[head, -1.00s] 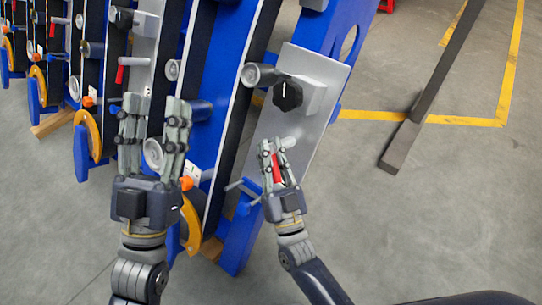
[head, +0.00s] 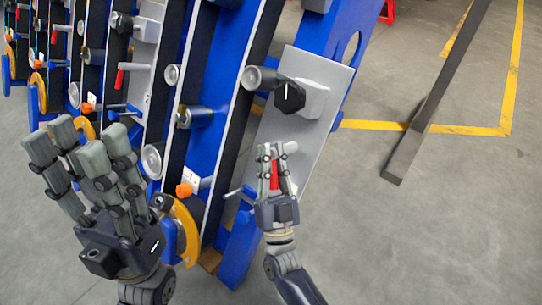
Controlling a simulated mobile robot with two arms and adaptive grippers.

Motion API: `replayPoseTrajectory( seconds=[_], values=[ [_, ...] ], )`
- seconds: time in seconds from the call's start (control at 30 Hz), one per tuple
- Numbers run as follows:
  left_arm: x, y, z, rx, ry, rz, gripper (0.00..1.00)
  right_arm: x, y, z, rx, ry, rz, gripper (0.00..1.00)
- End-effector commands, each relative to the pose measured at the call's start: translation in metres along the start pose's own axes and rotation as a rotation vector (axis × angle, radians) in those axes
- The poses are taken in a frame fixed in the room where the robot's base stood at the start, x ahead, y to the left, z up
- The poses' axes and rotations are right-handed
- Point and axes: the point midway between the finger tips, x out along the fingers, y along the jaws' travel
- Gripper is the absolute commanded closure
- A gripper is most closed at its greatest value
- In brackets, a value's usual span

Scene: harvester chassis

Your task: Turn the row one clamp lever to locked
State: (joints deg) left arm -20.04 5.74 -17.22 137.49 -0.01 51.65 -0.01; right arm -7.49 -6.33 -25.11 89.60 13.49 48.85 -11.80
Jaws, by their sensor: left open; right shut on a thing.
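A red lever (head: 274,178) stands on the lower part of the grey plate (head: 318,72) of the nearest row. My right gripper (head: 273,150) is shut on this red lever, with the fingers on both sides of it. The lever's base is hidden behind the hand. My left gripper (head: 85,140) is open and empty at the lower left, in front of the rows and apart from them. Another red lever (head: 120,78) shows on a row further left.
A black knob (head: 289,97) sits on the plate above my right gripper. Orange knobs (head: 184,190) and yellow discs (head: 188,230) line the row bottoms. The floor there is clear.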

Motion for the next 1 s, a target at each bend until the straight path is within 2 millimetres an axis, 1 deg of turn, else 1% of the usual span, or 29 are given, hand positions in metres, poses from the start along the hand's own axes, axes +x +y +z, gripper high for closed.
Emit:
replayPoseTrajectory(
  seconds=[0.2,0.23,0.27,0.3,0.33,0.63,0.73,0.87,1.0],
  values=[
    [0.0,0.0,0.0,0.0,-0.001,0.0,0.57,0.0,0.0,0.0,0.0,0.0,0.0,1.0],
    [0.0,0.0,0.0,0.0,-0.001,0.0,0.57,0.0,0.0,0.0,0.0,0.0,0.0,0.84],
    [0.0,0.0,0.0,0.0,-0.001,0.0,0.57,0.0,0.0,0.0,0.0,0.0,0.0,0.78],
    [0.0,0.0,0.0,0.0,-0.001,0.0,0.57,0.0,0.0,0.0,0.0,0.0,0.0,0.69],
    [0.0,0.0,0.0,0.0,-0.002,0.0,0.57,0.0,0.0,0.0,0.0,0.0,0.0,0.67],
    [0.0,0.0,0.0,0.001,-0.001,0.0,0.57,-0.001,0.0,0.0,0.0,-0.001,-0.001,0.67],
    [0.0,-0.001,0.0,0.001,-0.001,-0.001,0.57,-0.007,0.0,0.001,-0.001,-0.003,0.0,0.67],
    [0.0,0.0,0.0,0.001,-0.001,0.0,0.57,-0.026,0.0,0.001,-0.002,-0.006,-0.001,0.67],
    [0.0,0.0,0.0,0.001,-0.001,0.0,0.57,-0.057,0.0,0.001,0.0,-0.007,-0.001,0.67]
  ],
)
